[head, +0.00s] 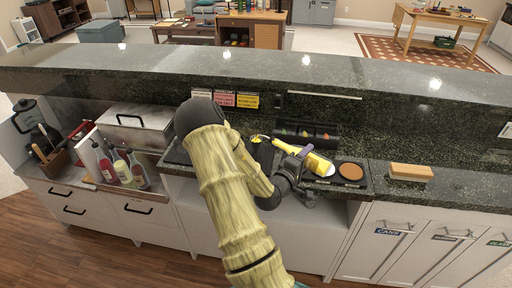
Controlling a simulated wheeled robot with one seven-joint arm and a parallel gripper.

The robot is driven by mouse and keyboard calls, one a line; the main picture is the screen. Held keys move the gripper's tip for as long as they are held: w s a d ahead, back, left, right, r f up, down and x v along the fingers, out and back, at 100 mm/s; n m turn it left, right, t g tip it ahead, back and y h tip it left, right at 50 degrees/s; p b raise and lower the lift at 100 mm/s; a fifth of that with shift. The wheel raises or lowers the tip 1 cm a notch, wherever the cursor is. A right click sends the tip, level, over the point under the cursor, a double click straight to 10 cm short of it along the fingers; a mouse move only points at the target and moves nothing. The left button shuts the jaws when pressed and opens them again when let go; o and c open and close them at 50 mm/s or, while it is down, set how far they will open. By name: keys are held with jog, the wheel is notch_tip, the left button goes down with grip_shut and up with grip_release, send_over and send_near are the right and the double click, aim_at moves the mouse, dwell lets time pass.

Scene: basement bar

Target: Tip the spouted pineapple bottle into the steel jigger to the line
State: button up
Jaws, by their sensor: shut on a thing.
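The yellow pineapple bottle (319,164) is held tilted, nearly on its side, above the right part of the bar mat. My gripper (304,158) is shut on the bottle's body. I cannot make out the steel jigger; my arm and gripper cover part of the counter there.
A black caddy (292,134) stands behind the bottle. A round brown coaster (350,171) and a tan block (410,172) lie to the right. Several bottles (122,168) and a steel bin (136,126) stand at left. The raised granite ledge (390,88) runs behind.

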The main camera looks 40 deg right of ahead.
aim_at(296, 150)
dwell(0.4)
jog(key=shift+w+f+m+b, duration=0.15)
jog(key=shift+f+m+b, duration=0.4)
jog(key=shift+b, duration=0.35)
jog(key=shift+w+a+f+m+b, duration=0.1)
jog(key=shift+w+f+m+b, duration=0.1)
jog(key=shift+f+m+b, duration=0.45)
jog(key=shift+r, duration=0.25)
jog(key=w+r+m, duration=0.1)
jog(key=m, duration=0.1)
jog(key=w+m+b, duration=0.1)
jog(key=w+r+m+b, duration=0.1)
jog(key=m, duration=0.1)
jog(key=shift+a+r+m, duration=0.3)
jog(key=shift+r+m, duration=0.2)
jog(key=shift+m, duration=0.1)
